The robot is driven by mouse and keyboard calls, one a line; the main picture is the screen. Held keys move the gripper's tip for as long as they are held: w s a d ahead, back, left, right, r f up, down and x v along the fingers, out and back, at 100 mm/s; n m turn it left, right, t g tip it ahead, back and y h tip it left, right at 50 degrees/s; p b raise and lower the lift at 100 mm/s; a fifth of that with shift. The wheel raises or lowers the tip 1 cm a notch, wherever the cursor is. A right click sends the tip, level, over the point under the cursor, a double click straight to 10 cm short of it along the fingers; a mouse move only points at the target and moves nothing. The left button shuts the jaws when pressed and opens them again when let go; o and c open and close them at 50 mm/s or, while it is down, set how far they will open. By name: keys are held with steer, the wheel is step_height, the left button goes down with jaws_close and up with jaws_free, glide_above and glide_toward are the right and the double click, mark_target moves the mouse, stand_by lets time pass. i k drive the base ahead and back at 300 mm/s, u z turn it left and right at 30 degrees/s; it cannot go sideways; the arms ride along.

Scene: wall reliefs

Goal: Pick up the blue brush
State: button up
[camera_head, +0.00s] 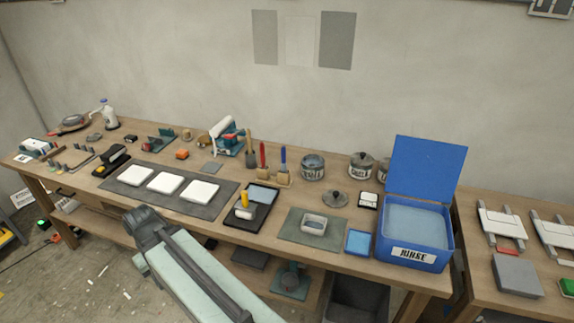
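The blue brush (283,158) stands upright with its blue handle up, at the back middle of the long wooden table. Its lower end is at a small tan holder (277,177), and the bristles cannot be made out. A red-handled tool (262,155) and a tan-handled tool (250,145) stand just left of it. Part of my arm, pale and dark grey, reaches in from the bottom, left of centre and well in front of the brush. My gripper cannot be made out in this view.
A lidded grey pot (312,167) stands close right of the brush. The open blue RINSE bin (414,230) is at the table's right end. In front lie a black tray (235,221) with a yellow-handled roller and a grey mat (220,206) with white tiles.

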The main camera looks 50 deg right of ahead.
mark_target(283, 151)
steer(key=i, duration=0.9)
steer(key=u, duration=0.05)
